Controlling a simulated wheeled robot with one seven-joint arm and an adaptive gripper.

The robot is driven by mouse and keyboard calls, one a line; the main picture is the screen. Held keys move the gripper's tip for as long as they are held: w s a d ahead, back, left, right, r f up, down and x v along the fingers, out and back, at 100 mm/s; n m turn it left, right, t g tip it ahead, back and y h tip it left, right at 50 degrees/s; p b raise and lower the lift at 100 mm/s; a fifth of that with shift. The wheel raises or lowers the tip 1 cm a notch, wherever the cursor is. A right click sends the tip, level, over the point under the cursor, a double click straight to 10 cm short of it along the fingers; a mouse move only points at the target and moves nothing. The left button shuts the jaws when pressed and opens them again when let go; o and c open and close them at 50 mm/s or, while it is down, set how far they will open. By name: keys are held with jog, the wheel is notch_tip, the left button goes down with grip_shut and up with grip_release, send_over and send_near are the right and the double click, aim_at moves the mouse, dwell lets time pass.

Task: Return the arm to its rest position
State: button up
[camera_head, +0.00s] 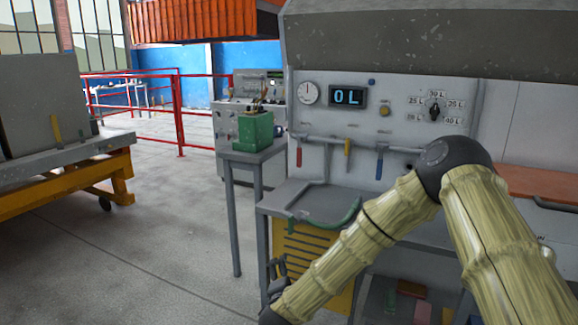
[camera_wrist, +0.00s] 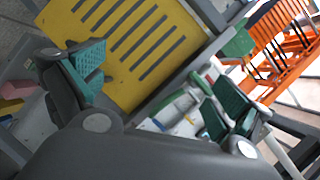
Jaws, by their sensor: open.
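My arm reaches across the right half of the head view, bent at a dark elbow joint, with its forearm pointing down and left. My gripper (camera_wrist: 150,92) is open in the wrist view, its two teal-padded fingers wide apart with nothing between them. In the head view my gripper (camera_head: 275,278) is only partly visible, low beside the workbench's front left leg. A yellow slotted panel (camera_wrist: 130,45) lies beyond the fingers in the wrist view. This yellow panel (camera_head: 305,262) is under the bench top in the head view.
A green box (camera_head: 255,132) stands on a narrow side table (camera_head: 233,157). Open floor (camera_head: 150,235) lies to the left.

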jog(key=s+d+f+n+g+y+p, duration=0.1)
jog(key=s+d+f+n+g+p, duration=0.2)
jog(key=s+f, duration=0.7)
jog(key=s+d+f+n+g+y+p, duration=0.15)
jog(key=s+d+f+n+g, duration=0.35)
jog(key=s+f, duration=0.5)
jog(key=s+d+n+g+p, duration=0.1)
jog(key=s+d, duration=0.4)
jog(key=s, duration=0.5)
jog(key=s+d+n+g+p, duration=0.1)
jog(key=s+d, duration=0.4)
jog(key=s, duration=0.5)
jog(key=s+d+f+n+g, duration=0.1)
jog(key=s+d+n+g, duration=0.2)
jog(key=s, duration=0.7)
jog(key=shift+d+g+h+p, duration=0.4)
jog(key=shift+d+g+h, duration=0.05)
jog(key=shift+d+g, duration=0.5)
